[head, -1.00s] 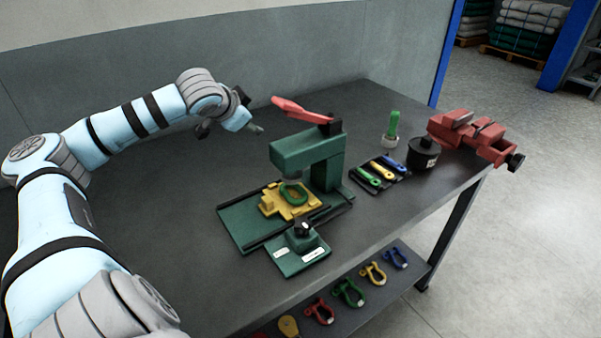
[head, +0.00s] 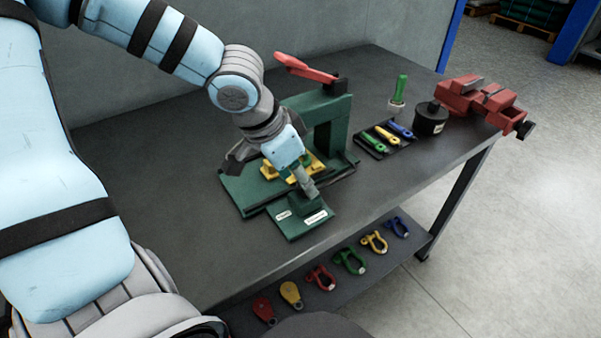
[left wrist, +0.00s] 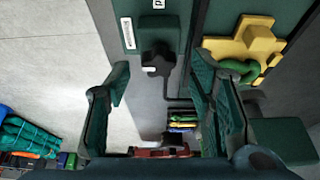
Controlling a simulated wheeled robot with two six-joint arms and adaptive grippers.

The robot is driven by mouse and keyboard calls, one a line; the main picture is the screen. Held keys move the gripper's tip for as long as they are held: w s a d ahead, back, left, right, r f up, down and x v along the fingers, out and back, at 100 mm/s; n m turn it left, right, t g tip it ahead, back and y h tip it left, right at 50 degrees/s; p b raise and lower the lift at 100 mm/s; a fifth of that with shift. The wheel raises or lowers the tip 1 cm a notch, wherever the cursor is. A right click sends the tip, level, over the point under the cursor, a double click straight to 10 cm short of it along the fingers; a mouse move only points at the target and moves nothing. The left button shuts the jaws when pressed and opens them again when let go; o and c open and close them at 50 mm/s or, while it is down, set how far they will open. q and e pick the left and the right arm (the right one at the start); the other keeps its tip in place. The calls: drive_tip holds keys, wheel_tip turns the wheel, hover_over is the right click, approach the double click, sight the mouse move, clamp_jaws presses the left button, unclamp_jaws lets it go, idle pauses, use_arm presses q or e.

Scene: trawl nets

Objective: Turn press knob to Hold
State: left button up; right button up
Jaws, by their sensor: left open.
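The press (head: 333,128) is a green frame with a red lever (head: 305,70) on the bench. A green control box (head: 290,231) with two white labels stands at its front; the lettering is too small to read surely. The dark lobed knob (left wrist: 158,58) on the box shows in the left wrist view, in the gap ahead of the fingertips. My left gripper (head: 309,190) is over the box and hides the knob in the head view. Its fingers (left wrist: 161,72) are open, one on each side of the knob, with no clear contact. My right gripper is out of view.
A yellow fixture (left wrist: 243,42) with a green ring (left wrist: 237,69) sits beside the box. A tool tray (head: 385,143), a black canister (head: 430,119) and a red vise (head: 485,103) are on the right. The bench front is clear.

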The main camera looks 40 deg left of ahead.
use_arm(q)
drive_tip(key=shift+x, duration=0.9)
drive_tip(key=shift+d, duration=0.1)
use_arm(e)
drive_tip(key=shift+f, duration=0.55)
